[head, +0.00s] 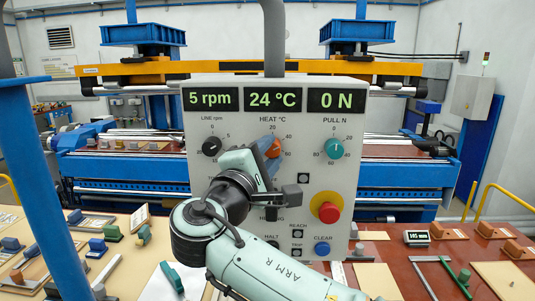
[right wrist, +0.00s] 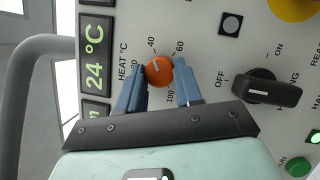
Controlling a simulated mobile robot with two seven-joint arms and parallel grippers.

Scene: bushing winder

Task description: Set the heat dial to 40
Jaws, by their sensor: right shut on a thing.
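The orange heat dial (head: 272,147) is on the upper middle of the grey control panel (head: 345,180). In the right wrist view the dial (right wrist: 159,72) has a short white mark on its face, roughly toward the 40 side; its exact reading is hard to tell. My right gripper (head: 265,155) is shut on the dial, with its two blue fingers on either side of it, as the right wrist view also shows (right wrist: 160,82). The temperature display (head: 274,99) reads 24 °C. My left gripper is not in view.
A black line dial (head: 212,147) is to the left and a teal pull dial (head: 334,148) to the right. A red stop button (head: 327,208) and a blue clear button (head: 322,249) are lower right. A black heating switch (right wrist: 267,90) is beside my gripper.

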